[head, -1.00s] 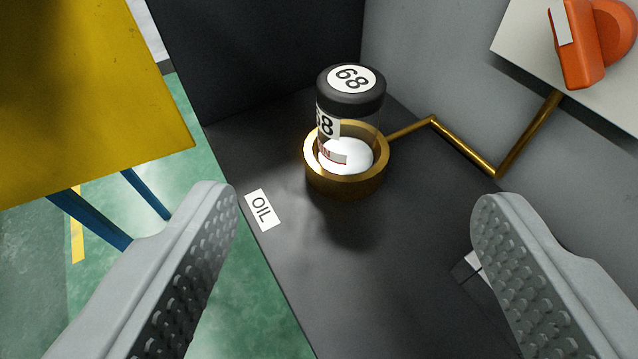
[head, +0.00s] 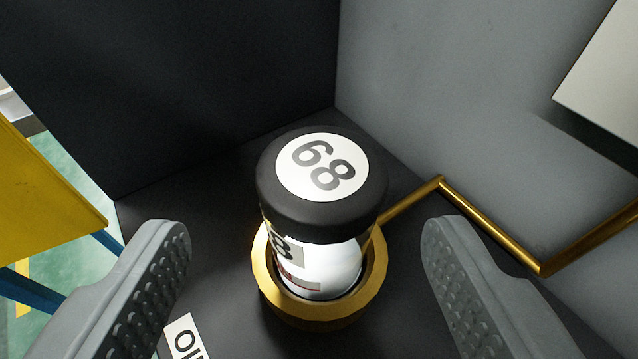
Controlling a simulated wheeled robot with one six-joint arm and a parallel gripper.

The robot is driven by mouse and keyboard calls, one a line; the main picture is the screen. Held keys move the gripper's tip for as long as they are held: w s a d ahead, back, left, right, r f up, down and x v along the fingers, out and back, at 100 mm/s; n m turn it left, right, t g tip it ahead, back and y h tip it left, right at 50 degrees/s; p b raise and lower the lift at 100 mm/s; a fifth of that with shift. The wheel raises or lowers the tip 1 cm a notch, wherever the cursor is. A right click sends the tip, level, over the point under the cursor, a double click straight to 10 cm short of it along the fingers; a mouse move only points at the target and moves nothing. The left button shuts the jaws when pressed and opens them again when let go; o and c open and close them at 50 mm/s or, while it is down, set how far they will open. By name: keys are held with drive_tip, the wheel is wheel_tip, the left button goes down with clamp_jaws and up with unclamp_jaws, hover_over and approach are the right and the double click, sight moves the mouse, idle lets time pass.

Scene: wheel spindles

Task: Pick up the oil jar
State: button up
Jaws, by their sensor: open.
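The oil jar (head: 318,258) is a clear jar with white contents and a black lid (head: 290,213) marked 68. It stands upright inside a brass ring holder (head: 322,318) on a dark shelf. A white label reading OIL (head: 187,340), partly cut off, lies on the shelf at the lower left. My gripper (head: 308,235) is open and empty. Its two grey studded fingers show to the left and right of the jar, with a gap on each side. The jar's lower part is hidden by the ring.
A brass rod (head: 490,222) runs from the ring to the right along the grey wall (head: 450,90). A dark panel (head: 190,80) rises behind on the left. A pale box (head: 605,75) juts out at the upper right. A yellow panel (head: 40,200) stands at the left.

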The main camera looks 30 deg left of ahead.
sight(320, 159)
drive_tip(key=shift+w+r+x, duration=0.1)
drive_tip(key=shift+x, duration=1.65)
drive_tip(key=shift+w+r+x, duration=0.15)
drive_tip(key=shift+x, duration=1.6)
drive_tip(key=shift+d, duration=0.2)
drive_tip(key=c, duration=1.1)
drive_tip(key=shift+r, duration=0.1)
